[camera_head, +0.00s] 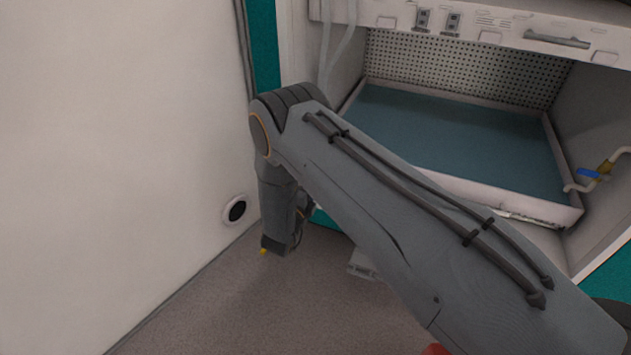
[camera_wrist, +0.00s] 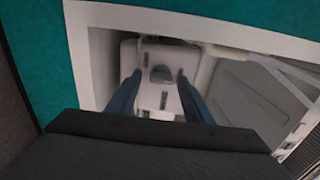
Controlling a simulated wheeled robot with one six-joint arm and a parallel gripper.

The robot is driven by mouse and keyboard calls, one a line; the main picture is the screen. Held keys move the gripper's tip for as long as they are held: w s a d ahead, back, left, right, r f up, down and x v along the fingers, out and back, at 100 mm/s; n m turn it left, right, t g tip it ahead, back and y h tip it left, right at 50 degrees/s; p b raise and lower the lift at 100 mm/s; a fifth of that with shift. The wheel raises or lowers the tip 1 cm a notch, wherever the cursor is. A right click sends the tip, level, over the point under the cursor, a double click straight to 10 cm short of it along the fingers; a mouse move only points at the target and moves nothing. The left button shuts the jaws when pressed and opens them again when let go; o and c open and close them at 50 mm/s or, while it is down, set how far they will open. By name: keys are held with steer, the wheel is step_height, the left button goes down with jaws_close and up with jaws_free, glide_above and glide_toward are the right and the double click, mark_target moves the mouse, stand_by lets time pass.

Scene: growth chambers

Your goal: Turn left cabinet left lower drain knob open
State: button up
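The cabinet with a white frame (camera_head: 596,270) is at the upper right in the head view, with a blue-floored tray (camera_head: 450,130) inside. A blue-handled valve (camera_head: 588,173) on a brass and pale pipe shows at its right side; no matching left knob is visible, and my arm covers the cabinet's left lower part. In the wrist view my gripper (camera_wrist: 158,76) has two dark blue fingers spread apart. A white boxy part (camera_wrist: 160,60) with a dark recess shows between and beyond them, inside a white-framed opening. I see nothing held. I cannot identify the knob there.
A plain pale wall (camera_head: 110,130) with a round dark port (camera_head: 237,210) stands at the left. Pale tubes (camera_head: 335,45) hang by the cabinet's left edge. Teal panels (camera_wrist: 40,50) surround the opening in the wrist view.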

steer(key=p+v, duration=0.2)
steer(key=v, duration=0.5)
steer(key=shift+s+a+p, duration=0.15)
steer(key=shift+s+p, duration=0.15)
steer(key=shift+s, duration=0.05)
stand_by(0.4)
